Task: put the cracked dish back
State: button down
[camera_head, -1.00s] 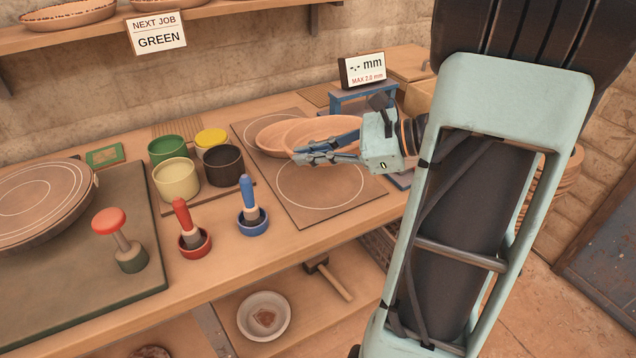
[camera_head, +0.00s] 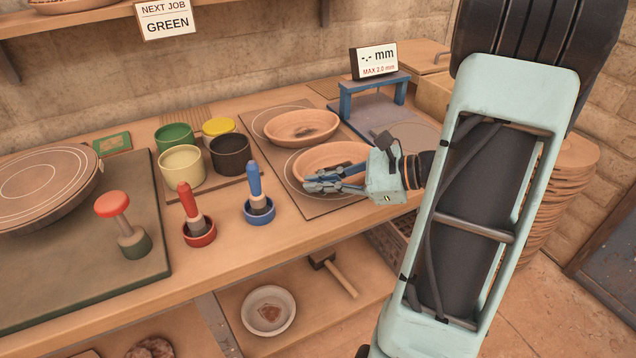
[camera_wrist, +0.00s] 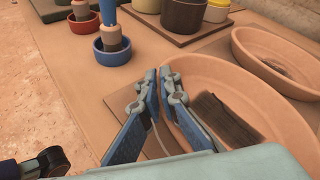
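Two oval terracotta dishes are on the mat with drawn circles (camera_head: 264,125). The far dish (camera_head: 290,138) has a dark mark inside; it also shows at the right of the wrist view (camera_wrist: 262,40). The near dish (camera_head: 312,160) is at the near circle, partly hidden by my gripper (camera_head: 308,184). In the wrist view, my gripper's fingers (camera_wrist: 162,74) are close together with the near dish's left rim between them. A dark patch lies inside the near dish (camera_wrist: 265,105); I cannot tell whether it is shadow or damage. No crack is clearly readable on either dish.
A blue gauge stand (camera_head: 346,100) with a display (camera_head: 374,62) is behind. Glaze pots (camera_head: 181,168), a red stamp (camera_head: 188,205) and a blue stamp (camera_head: 256,185) stand left of the mat. A bowl with a shard (camera_head: 268,310) and a hammer (camera_head: 335,272) are on the lower shelf.

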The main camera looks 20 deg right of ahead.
jog(key=c, duration=2.2)
grip_release()
jog(key=shift+o, duration=0.2)
jog(key=p+v, duration=0.1)
jog(key=v, duration=1.1)
jog(key=shift+p, duration=0.4)
